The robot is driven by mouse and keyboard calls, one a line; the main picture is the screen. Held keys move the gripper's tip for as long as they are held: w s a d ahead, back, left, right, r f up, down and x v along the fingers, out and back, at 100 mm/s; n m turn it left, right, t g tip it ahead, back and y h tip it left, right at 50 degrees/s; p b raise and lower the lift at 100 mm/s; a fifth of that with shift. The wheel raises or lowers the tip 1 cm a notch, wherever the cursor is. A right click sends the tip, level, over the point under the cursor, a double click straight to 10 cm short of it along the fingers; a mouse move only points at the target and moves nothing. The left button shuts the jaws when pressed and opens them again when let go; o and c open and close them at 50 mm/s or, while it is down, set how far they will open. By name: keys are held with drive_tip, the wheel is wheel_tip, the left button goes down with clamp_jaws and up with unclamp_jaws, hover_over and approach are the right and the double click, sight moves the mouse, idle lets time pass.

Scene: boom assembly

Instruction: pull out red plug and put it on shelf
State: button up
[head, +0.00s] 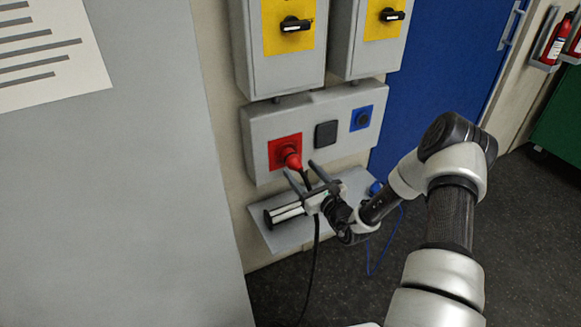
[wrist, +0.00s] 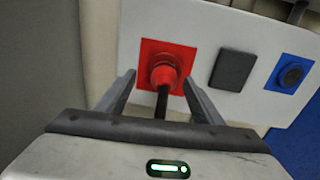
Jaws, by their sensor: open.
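The red plug (head: 292,160) sits in the red socket (head: 276,151) on the grey wall panel, with a black cable hanging down from it. In the wrist view the red plug (wrist: 164,74) shows between and beyond my fingers, its cable running down toward me. My gripper (head: 301,173) is open and empty, just below and in front of the plug, with a finger to each side; it also shows in the wrist view (wrist: 157,86). The shelf (head: 345,190) is a grey ledge under the panel, partly hidden by my gripper and arm.
A blue plug (head: 376,188) with a blue cable is at the shelf's right end. A black socket (head: 326,133) and a blue socket (head: 362,118) are right of the red one. Two switch boxes with black handles hang above. A large grey surface stands close on the left.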

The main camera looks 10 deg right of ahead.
sight(300, 169)
drive_tip(key=shift+d+f+m+h, duration=0.4)
drive_tip(key=shift+d+f+h, duration=0.1)
drive_tip(key=shift+f, duration=0.3)
drive_tip(key=b+x, duration=0.3)
drive_tip(key=x, duration=0.4)
drive_tip(key=shift+w+a, duration=0.15)
drive_tip(key=shift+w, duration=0.1)
drive_tip(key=shift+w+a, duration=0.2)
drive_tip(key=shift+w, duration=0.5)
idle(0.5)
drive_tip(key=shift+r, duration=0.1)
drive_tip(key=c, duration=1.4)
drive_tip(key=shift+p+v, duration=1.4)
drive_tip(key=shift+v, duration=1.6)
